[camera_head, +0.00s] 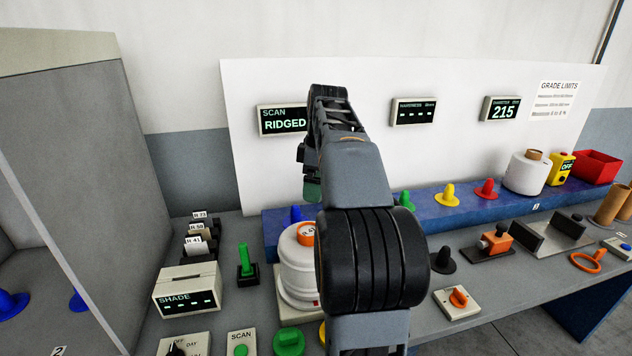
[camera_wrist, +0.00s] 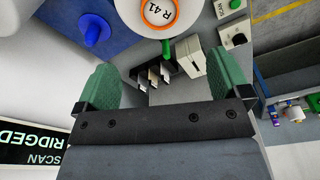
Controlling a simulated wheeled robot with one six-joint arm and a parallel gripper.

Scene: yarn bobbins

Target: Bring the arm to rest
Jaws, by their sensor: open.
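My arm reaches up and away over the bench in the head view, with its gripper (camera_head: 312,180) above the bench in front of the white back panel. In the wrist view my gripper (camera_wrist: 163,75) has its two green fingers wide apart with nothing between them. A white yarn bobbin (camera_head: 295,268) with an orange core ring stands on the bench, partly hidden behind my arm. It also shows in the wrist view as a white bobbin (camera_wrist: 190,20) with a label reading R 41, beyond the fingers and apart from them.
A SCAN display (camera_head: 283,120) reads RIDGED. A SHADE box (camera_head: 188,290), a green upright handle (camera_head: 246,262) and label cards stand left. A blue shelf (camera_head: 455,203) carries coloured pegs and another white bobbin (camera_head: 526,173). A red bin (camera_head: 597,166) is far right. A grey booth (camera_head: 85,130) stands left.

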